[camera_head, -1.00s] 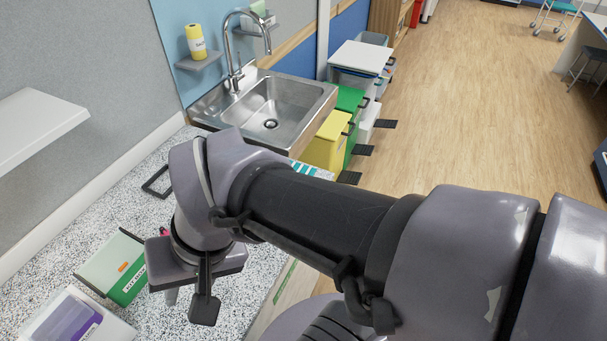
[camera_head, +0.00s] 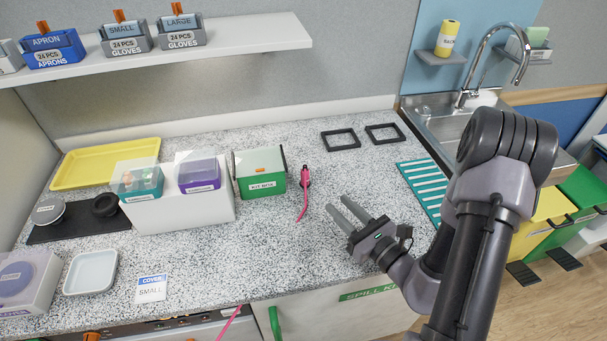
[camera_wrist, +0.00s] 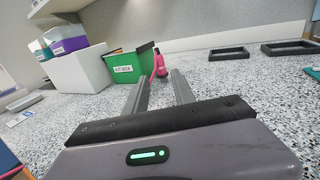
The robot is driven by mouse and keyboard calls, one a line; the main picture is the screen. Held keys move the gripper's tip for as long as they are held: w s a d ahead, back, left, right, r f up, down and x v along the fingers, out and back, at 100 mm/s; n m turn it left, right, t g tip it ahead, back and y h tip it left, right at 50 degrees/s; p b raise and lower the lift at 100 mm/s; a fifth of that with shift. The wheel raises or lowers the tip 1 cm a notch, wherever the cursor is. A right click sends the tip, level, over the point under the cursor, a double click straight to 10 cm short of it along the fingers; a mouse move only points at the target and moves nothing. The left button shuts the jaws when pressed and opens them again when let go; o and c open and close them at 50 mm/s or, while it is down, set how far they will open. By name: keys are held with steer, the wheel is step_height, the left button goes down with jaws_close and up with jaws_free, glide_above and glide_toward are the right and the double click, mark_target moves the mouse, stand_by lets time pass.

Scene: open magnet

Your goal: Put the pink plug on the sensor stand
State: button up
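The pink plug (camera_head: 304,177) is on the speckled counter just right of the green kit box, with its thin pink cable trailing toward the front. A small dark round part shows behind or beside it; I cannot tell whether this is the sensor stand. In the wrist view the pink plug (camera_wrist: 160,66) shows beyond the fingertips. My gripper (camera_head: 337,203) is open and empty, low over the counter, to the right of the plug and apart from it. The fingers also show in the wrist view (camera_wrist: 159,78). No object is clearly recognisable as the sensor stand.
The green kit box (camera_head: 262,172) stands close left of the plug, beside a white stand (camera_head: 185,212) holding clear-lidded boxes. Two black frames (camera_head: 341,139) lie behind, and a teal striped mat (camera_head: 424,190) lies right. A black mat (camera_head: 70,230) with round items is far left. The front-middle counter is clear.

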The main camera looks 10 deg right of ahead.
mark_target(308, 176)
steer(key=b+x, duration=0.1)
steer(key=x, duration=1.1)
steer(key=shift+f, duration=0.1)
steer(key=b+x, duration=0.1)
steer(key=x, duration=0.4)
steer(key=shift+w+a, duration=0.2)
steer(key=shift+a, duration=0.05)
jaws_close()
